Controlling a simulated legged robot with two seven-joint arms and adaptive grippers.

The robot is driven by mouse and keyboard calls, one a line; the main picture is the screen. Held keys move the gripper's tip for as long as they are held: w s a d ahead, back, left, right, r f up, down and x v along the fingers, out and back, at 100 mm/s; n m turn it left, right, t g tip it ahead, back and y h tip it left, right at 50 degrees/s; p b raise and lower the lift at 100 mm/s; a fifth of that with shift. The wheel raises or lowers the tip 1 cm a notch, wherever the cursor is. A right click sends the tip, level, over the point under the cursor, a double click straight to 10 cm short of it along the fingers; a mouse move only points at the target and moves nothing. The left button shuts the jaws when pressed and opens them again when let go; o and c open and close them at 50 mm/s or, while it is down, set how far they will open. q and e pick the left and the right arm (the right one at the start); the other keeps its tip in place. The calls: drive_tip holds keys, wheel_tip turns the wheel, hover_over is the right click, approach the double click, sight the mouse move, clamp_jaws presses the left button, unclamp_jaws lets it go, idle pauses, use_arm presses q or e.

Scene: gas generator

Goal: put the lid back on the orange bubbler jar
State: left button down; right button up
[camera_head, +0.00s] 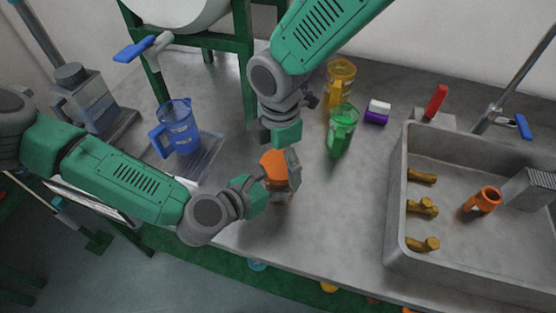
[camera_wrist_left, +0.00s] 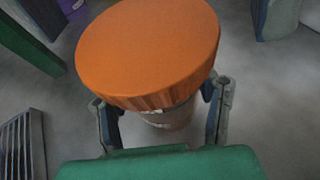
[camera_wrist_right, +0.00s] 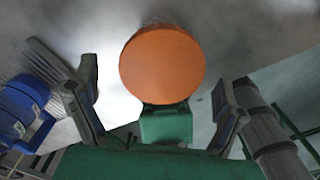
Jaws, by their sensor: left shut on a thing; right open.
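The round orange lid (camera_head: 273,165) sits at the top of the bubbler jar near the counter's front edge; it fills the upper middle of the left wrist view (camera_wrist_left: 148,50). The pale jar body (camera_wrist_left: 170,118) shows below it, mostly hidden. I cannot tell whether the lid is fully seated. My left gripper (camera_head: 277,184) is shut on the jar from the side, a finger on each side below the lid. My right gripper (camera_head: 279,150) is open just above the lid; in the right wrist view the lid (camera_wrist_right: 162,65) lies ahead, between its spread fingers, with no clear contact.
A blue pitcher (camera_head: 178,128) stands left on a ribbed tray. A green pitcher (camera_head: 342,130), a yellow pitcher (camera_head: 339,82) and a purple-and-white block (camera_head: 377,112) stand behind right. The grey sink (camera_head: 395,215) at right holds an orange piece (camera_head: 484,200). Counter between jar and sink is clear.

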drive_tip(key=shift+r, duration=1.55)
drive_tip(key=shift+c, duration=0.4)
drive_tip(key=shift+s+a+r+n, duration=0.1)
drive_tip(key=shift+s+r+n, duration=0.05)
drive_tip(key=shift+n, duration=0.35)
drive_tip(key=shift+s+a+r+n, duration=0.1)
drive_tip(key=shift+s+n, duration=0.05)
drive_tip(key=shift+n, duration=0.35)
drive_tip(key=n, duration=0.2)
drive_tip(key=r+n, duration=0.1)
drive_tip(key=n, duration=0.1)
drive_tip(key=shift+r, duration=0.3)
drive_tip(key=n, duration=0.1)
drive_tip(key=r, duration=0.1)
drive_tip(key=n, duration=0.1)
drive_tip(key=shift+w+d+r+n, duration=0.15)
drive_tip(key=shift+w+d+n, duration=0.1)
drive_tip(key=shift+w+n, duration=0.05)
drive_tip(key=shift+f, duration=4)
